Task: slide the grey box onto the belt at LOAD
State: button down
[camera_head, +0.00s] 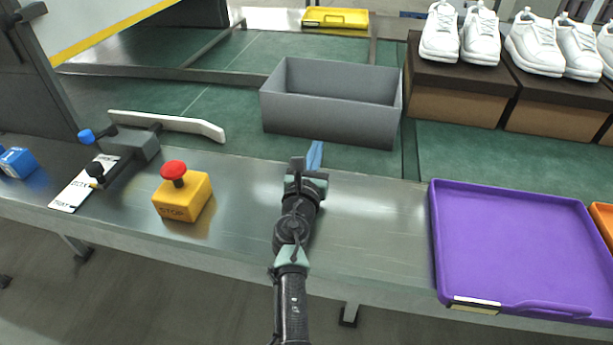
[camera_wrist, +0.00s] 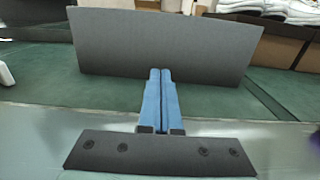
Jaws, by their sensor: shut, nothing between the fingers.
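The grey box (camera_head: 333,118) is an open, empty bin standing on the green belt (camera_head: 180,115), just beyond the metal front ledge. My gripper (camera_head: 316,150) is shut and empty, with its blue fingers pointing at the box's near wall. In the wrist view, the grey box (camera_wrist: 165,45) fills the upper middle as a plain wall. The closed blue fingertips (camera_wrist: 160,74) overlap the lower part of that wall in the picture. I cannot tell whether they touch it. No LOAD marking is readable.
A yellow STOP button box (camera_head: 183,195) and a lever with a white label plate (camera_head: 85,184) stand on the ledge at left. A white curved guide (camera_head: 170,122) lies behind them. A purple tray (camera_head: 515,245) is at right. Shoes on brown boxes (camera_head: 460,90) stand behind it.

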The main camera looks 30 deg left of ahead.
jog(key=shift+p+v, duration=1.2)
jog(key=shift+v, duration=2.35)
jog(key=d+r+m+t+h, duration=0.2)
jog(key=d+r+m, duration=0.4)
jog(key=r, duration=0.4)
jog(key=d+r+m+t+h, duration=0.1)
jog(key=d+r+m, duration=0.3)
jog(key=r+m, duration=0.45)
jog(key=d+r+m+t+h, duration=0.2)
jog(key=d+r+m, duration=0.2)
jog(key=r+m, duration=0.45)
jog(key=s+d+r+m+t, duration=0.3)
jog(key=s+d+r+m, duration=0.2)
jog(key=s+r+m, duration=0.45)
jog(key=s+d+r+m+t, duration=0.2)
jog(key=s+d+r+m, duration=0.4)
jog(key=s+r, duration=0.65)
jog(key=w+r+p, duration=0.2)
jog(key=r+p, duration=0.9)
jog(key=r, duration=0.1)
jog(key=w+a+r+p, duration=0.1)
jog(key=w+r+p, duration=0.1)
jog(key=r+p, duration=0.9)
jog(key=shift+a+r+m, duration=0.25)
jog(key=shift+r+m, duration=0.1)
jog(key=shift+r, duration=0.2)
jog(key=shift+s+a, duration=0.1)
jog(key=shift+a, duration=0.1)
